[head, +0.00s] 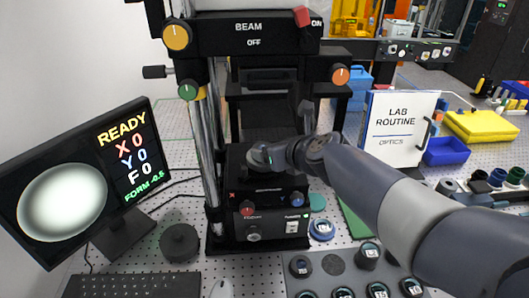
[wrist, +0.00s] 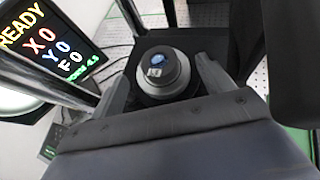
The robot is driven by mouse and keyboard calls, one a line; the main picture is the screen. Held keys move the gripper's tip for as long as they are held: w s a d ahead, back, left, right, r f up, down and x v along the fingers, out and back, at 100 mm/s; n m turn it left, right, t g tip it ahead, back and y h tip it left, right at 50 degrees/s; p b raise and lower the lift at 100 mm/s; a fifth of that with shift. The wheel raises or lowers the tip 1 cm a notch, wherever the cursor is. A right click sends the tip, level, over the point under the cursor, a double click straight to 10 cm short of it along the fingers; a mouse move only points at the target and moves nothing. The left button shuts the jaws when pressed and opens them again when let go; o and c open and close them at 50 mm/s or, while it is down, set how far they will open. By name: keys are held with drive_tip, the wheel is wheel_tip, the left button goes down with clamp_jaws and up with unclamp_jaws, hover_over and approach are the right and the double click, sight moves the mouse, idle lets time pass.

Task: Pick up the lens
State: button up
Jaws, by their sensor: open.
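In the wrist view a round dark grey mount (wrist: 160,82) holds a small disc with a blue, shiny top, which looks like a lens (wrist: 158,60). It sits on a black stage of the instrument. My gripper (wrist: 163,72) is open, with one finger on each side of the mount; I cannot tell whether they touch it. In the head view my gripper (head: 262,156) reaches into the instrument above its black base (head: 262,208), and the arm hides part of the stage. Several other round lens-like pieces, one a blue-ringed piece (head: 321,230), stand on the table.
A grey tray (head: 333,264) with several black round pieces lies in front. The instrument's column (head: 211,140) stands left of my gripper. A monitor (head: 75,185) reads READY. A lab routine binder (head: 398,130) stands behind my arm. A dark round knob (head: 179,242) sits left.

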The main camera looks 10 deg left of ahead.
drive_tip(key=w+a+f+b, duration=0.1)
drive_tip(key=w+a+f, duration=0.1)
drive_tip(key=f, duration=0.1)
drive_tip(key=shift+w+a, duration=0.15)
drive_tip(key=shift+w+a+f, duration=0.15)
drive_tip(key=shift+w+a, duration=0.15)
drive_tip(key=shift+w, duration=0.15)
drive_tip(key=shift+c, duration=0.2)
drive_tip(key=c, duration=1.1)
drive_tip(key=shift+c, duration=0.2)
